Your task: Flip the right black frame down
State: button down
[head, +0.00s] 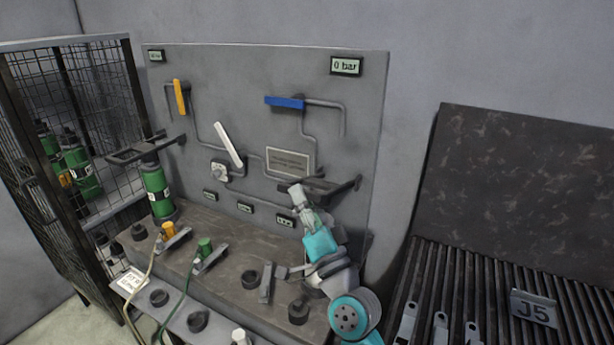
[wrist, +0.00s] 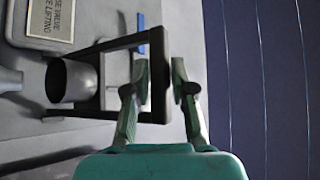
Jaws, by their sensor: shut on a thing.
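The right black frame (head: 335,188) sticks out from the grey panel at its lower right, roughly level. In the wrist view the frame (wrist: 110,44) is an open rectangle, and its outer bar lies between my fingers. My gripper (head: 298,192) reaches up to it from below, and in the wrist view my gripper (wrist: 160,75) is shut on that outer bar. A grey cylindrical cup (wrist: 72,80) shows beside and partly inside the frame's outline.
The left black frame (head: 130,152) sits around a green cylinder (head: 158,190). The panel (head: 250,85) carries pipes with yellow (head: 179,97), white (head: 228,145) and blue (head: 285,102) handles. Black rings and fittings stand on the bench below. A slatted rack (head: 470,270) is at right, a wire cage (head: 95,70) at left.

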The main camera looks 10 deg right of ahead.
notch_tip(320, 180, down, 8)
dwell(0.6)
jog(key=shift+s+f, duration=0.15)
jog(key=shift+f, duration=0.05)
dwell(0.3)
jog(key=c, duration=1.1)
grip_release()
jog(key=shift+d, duration=0.1)
jog(key=shift+a+r, duration=0.2)
jog(key=shift+a, duration=0.05)
jog(key=v, duration=1.2)
